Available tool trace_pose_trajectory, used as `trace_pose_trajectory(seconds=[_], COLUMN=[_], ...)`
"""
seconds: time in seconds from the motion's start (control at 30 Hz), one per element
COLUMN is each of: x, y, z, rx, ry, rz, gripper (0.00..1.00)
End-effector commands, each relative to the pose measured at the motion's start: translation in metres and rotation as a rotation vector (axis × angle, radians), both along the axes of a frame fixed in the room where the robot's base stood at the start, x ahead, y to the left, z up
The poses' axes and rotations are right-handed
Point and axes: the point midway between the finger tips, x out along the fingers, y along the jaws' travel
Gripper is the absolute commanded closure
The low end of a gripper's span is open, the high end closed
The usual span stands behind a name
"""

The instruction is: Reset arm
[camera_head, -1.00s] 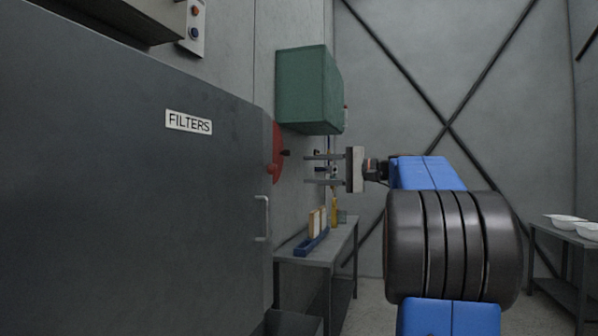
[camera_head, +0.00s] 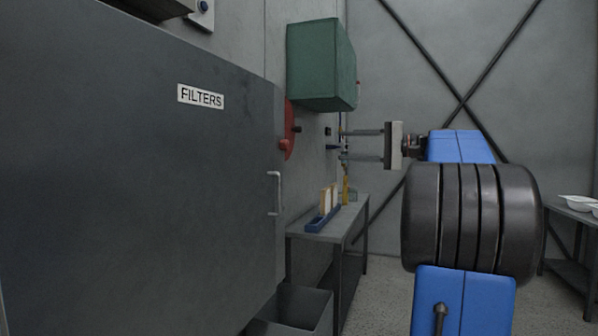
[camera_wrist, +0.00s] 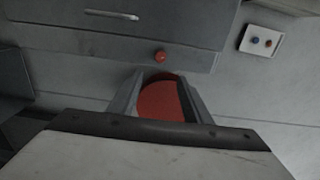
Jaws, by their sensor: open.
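My gripper (camera_head: 364,146) shows in the head view, to the right of the wall, with two parallel fingers pointing left. The fingers are apart and nothing shows between them. In the wrist view my gripper (camera_wrist: 158,95) also has its fingers spread. A red disc (camera_wrist: 163,101) appears between and beyond them. The red disc (camera_head: 289,130) is on the wall side by the cabinet's edge in the head view, left of the fingertips and apart from them. My blue and black arm reaches forward at the right.
A grey cabinet (camera_head: 130,190) labelled FILTERS, with a handle (camera_head: 278,194), fills the left. A green box (camera_head: 321,66) hangs above the fingers. A bench (camera_head: 330,220) holds a blue rack (camera_head: 322,219). A grey bin (camera_head: 298,308) stands below. White bowls (camera_head: 578,203) sit at right.

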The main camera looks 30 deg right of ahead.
Motion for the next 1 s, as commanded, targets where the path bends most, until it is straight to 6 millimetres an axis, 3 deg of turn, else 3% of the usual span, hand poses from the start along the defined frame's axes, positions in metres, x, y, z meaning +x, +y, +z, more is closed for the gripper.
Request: trace_pose_trajectory(seconds=[0.23, 0.37, 0.53, 0.67, 0.8, 1.0], x=[0.001, 0.008, 0.011, 0.001, -0.021, -0.067], y=[0.005, 0.037, 0.109, 0.163, 0.212, 0.266], z=[-0.003, -0.021, -0.075, -0.123, -0.176, -0.25], rx=[-0.005, -0.034, -0.127, -0.225, -0.349, -0.555], ry=[0.009, 0.064, 0.2, 0.3, 0.393, 0.488], rz=[0.003, 0.015, 0.045, 0.07, 0.1, 0.151], gripper=[0.55, 0.55, 0.55, 0.55, 0.55, 0.55])
